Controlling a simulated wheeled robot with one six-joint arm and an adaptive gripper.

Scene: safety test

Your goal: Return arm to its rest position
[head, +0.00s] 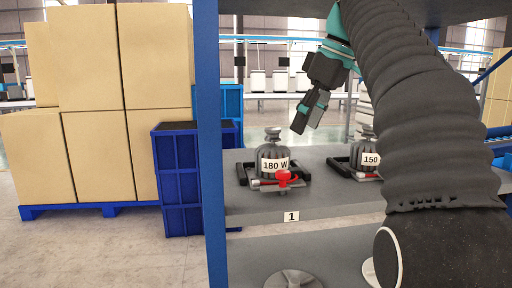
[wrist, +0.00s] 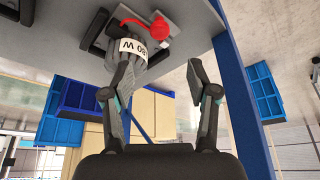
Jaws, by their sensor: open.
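My arm's sleeve covers much of the right side of the head view.
A second unit labelled 150 (head: 368,160) stands right, partly hidden by my arm. The grey shelf (head: 330,195) carries a label 1. A blue post (head: 208,140) rises at its left edge. Blue crates (head: 180,180) and stacked cartons (head: 95,100) stand to the left.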

